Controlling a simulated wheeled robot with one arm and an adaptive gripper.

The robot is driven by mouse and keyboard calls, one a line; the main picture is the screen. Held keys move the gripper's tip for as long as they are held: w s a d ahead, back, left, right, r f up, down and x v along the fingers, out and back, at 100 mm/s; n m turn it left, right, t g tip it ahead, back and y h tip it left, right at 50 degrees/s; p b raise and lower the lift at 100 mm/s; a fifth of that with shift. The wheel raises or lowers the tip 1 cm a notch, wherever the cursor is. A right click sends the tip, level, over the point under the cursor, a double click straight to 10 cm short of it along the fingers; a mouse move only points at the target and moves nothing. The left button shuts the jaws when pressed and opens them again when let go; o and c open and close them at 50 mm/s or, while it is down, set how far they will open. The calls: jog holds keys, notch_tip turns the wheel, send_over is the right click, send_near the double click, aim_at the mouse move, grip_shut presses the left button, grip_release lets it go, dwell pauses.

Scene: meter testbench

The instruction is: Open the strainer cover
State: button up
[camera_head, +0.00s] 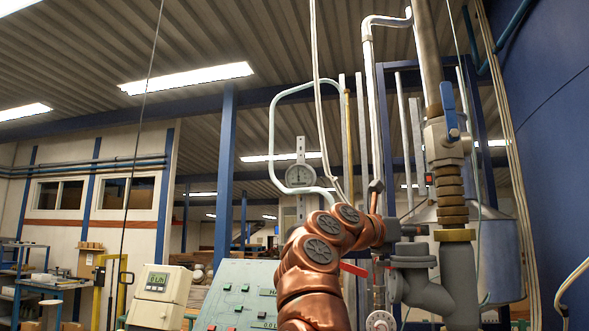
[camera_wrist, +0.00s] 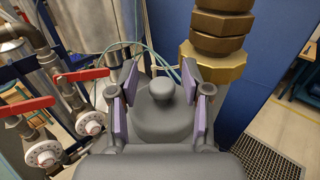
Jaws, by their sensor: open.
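The strainer cover (camera_wrist: 163,125) is a grey round cap with a rounded knob (camera_wrist: 161,90) on top, in the middle of the wrist view. My gripper (camera_wrist: 161,76) is open, with its purple-padded fingers on the left and right of the knob. Gaps show between the pads and the knob, and I see no contact. In the head view, the grey strainer body (camera_head: 430,292) is at the lower right, joined to a vertical pipe. My copper-coloured arm reaches toward it from the lower middle. The cover cannot be made out clearly there.
A brass fitting (camera_wrist: 222,62) stands close behind the right finger. Red-handled valves (camera_wrist: 82,75) are on the left in the wrist view. A blue-handled valve (camera_head: 449,105) is above the strainer. A dial gauge (camera_head: 300,176) and a green control panel (camera_head: 238,295) stand left of it.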

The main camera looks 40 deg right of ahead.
jog(key=shift+s+f, duration=0.15)
jog(key=shift+f, duration=0.05)
jog(key=w+a+b, duration=0.1)
jog(key=a+b, duration=0.2)
jog(key=a, duration=0.5)
jog(key=w+a+r+n+t+h+p, duration=0.2)
jog(key=w+a+r+n+t, duration=0.4)
jog(key=r+n, duration=0.1)
jog(key=w+a+r+n+t+h+p, duration=0.2)
jog(key=w+a+r+n+t, duration=0.4)
jog(key=r, duration=0.4)
jog(key=shift+w+a+n+t+p, duration=0.35)
jog(key=shift+n+t, duration=0.45)
jog(key=shift+n, duration=0.3)
jog(key=shift+r, duration=0.1)
